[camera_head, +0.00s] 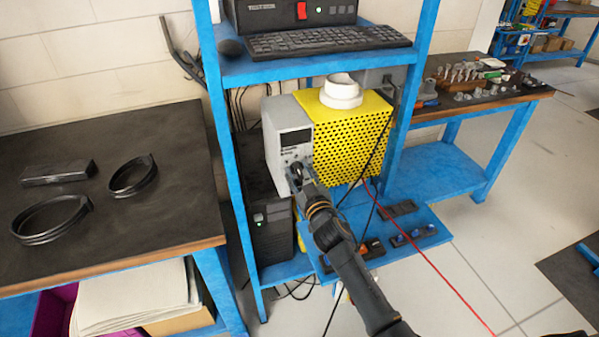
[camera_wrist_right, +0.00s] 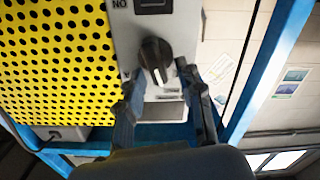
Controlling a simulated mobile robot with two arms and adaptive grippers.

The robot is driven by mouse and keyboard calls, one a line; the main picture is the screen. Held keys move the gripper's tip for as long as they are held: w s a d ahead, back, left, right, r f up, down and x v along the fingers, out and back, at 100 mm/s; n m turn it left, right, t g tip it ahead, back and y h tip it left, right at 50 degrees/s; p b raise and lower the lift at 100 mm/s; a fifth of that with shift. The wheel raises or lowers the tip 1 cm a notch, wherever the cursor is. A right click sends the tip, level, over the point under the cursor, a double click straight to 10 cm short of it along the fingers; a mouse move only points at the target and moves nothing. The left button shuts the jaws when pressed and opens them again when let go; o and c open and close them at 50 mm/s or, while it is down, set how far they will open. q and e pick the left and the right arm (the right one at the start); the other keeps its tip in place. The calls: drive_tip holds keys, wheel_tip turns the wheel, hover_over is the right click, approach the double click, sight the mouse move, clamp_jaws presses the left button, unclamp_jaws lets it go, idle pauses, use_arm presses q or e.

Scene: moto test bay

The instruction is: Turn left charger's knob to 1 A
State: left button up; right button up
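A grey charger (camera_head: 288,133) with a dark display on its front stands on the shelf rack, left of a yellow perforated box (camera_head: 345,135). In the right wrist view, its front panel shows a black knob (camera_wrist_right: 155,56) with a pale pointer line. The setting marks are not legible. My right gripper (camera_head: 301,175) is in front of the charger's lower front and hides the knob in the head view. In the wrist view its two fingers (camera_wrist_right: 158,80) are apart, one on each side of the knob's near end, with gaps visible. My left gripper is not in view.
A white roll (camera_head: 341,91) sits on the yellow box. A keyboard (camera_head: 328,40) lies on the shelf above. A blue tray (camera_head: 395,243) with small parts is below my right arm. A red cable (camera_head: 440,270) hangs to the right. A dark-topped bench (camera_head: 110,215) stands left.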

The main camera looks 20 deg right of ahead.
clamp_jaws()
drive_tip(key=shift+n, duration=0.3)
drive_tip(key=shift+a+n+b, duration=0.15)
drive_tip(key=shift+n+b, duration=0.3)
drive_tip(key=shift+n, duration=0.75)
drive_tip(key=shift+a+f+n+b, duration=0.1)
drive_tip(key=shift+n+b, duration=0.05)
drive_tip(key=shift+n, duration=0.6)
drive_tip(key=shift+a+f+n+b, duration=0.1)
drive_tip(key=shift+n+b, duration=0.05)
drive_tip(key=shift+n, duration=0.6)
drive_tip(key=shift+r, duration=0.1)
drive_tip(key=shift+o, duration=1.1)
unclamp_jaws()
